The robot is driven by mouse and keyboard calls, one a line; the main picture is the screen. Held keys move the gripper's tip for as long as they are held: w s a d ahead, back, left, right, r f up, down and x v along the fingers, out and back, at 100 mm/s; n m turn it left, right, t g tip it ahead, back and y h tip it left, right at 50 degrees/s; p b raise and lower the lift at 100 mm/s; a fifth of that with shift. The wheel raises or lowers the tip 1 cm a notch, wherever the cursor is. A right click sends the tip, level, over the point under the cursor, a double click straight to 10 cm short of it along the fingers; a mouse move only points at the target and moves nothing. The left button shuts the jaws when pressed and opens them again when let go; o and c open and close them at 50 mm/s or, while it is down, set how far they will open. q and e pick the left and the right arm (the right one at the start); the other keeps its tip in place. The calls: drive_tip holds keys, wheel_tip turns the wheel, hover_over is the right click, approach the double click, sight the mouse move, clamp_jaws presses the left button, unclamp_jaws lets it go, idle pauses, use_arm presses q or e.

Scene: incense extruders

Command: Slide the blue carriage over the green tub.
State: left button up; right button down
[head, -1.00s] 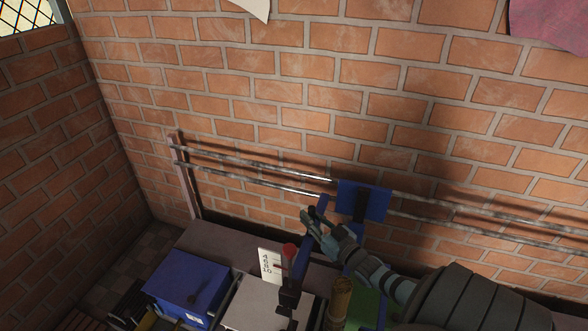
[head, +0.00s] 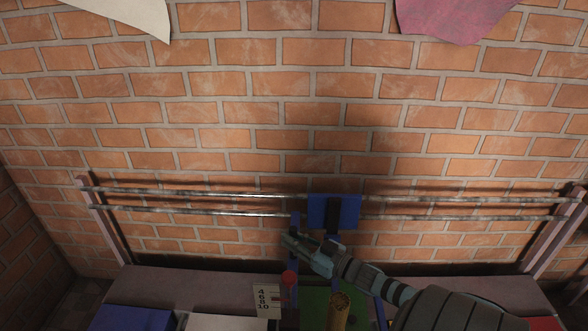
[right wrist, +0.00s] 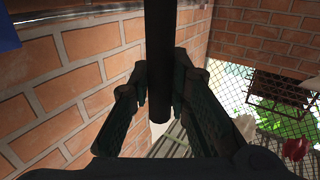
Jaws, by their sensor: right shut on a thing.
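The blue carriage (head: 345,213) hangs on two horizontal metal rails in front of the brick wall, near the middle of the head view. My right gripper (head: 290,240) reaches in from the lower right, just left of and below the carriage plate. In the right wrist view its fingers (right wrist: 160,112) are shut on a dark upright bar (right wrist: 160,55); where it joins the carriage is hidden. The green tub (head: 315,298) shows partly below the carriage, largely hidden by my arm and a tan cylinder. My left gripper is out of view.
The rails (head: 200,212) run between posts at left (head: 104,225) and right (head: 553,232), clear on both sides of the carriage. A blue box (head: 130,319) is at lower left.

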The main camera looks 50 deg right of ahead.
drive_tip(key=shift+r, duration=0.15)
drive_tip(key=c, duration=1.5)
unclamp_jaws()
drive_tip(key=shift+d, duration=0.1)
drive_tip(key=shift+s, duration=0.15)
drive_tip(key=s, duration=0.7)
drive_tip(key=s+d, duration=0.1)
drive_tip(key=s, duration=0.3)
drive_tip(key=shift+s+d, duration=0.1)
drive_tip(key=shift+s, duration=0.2)
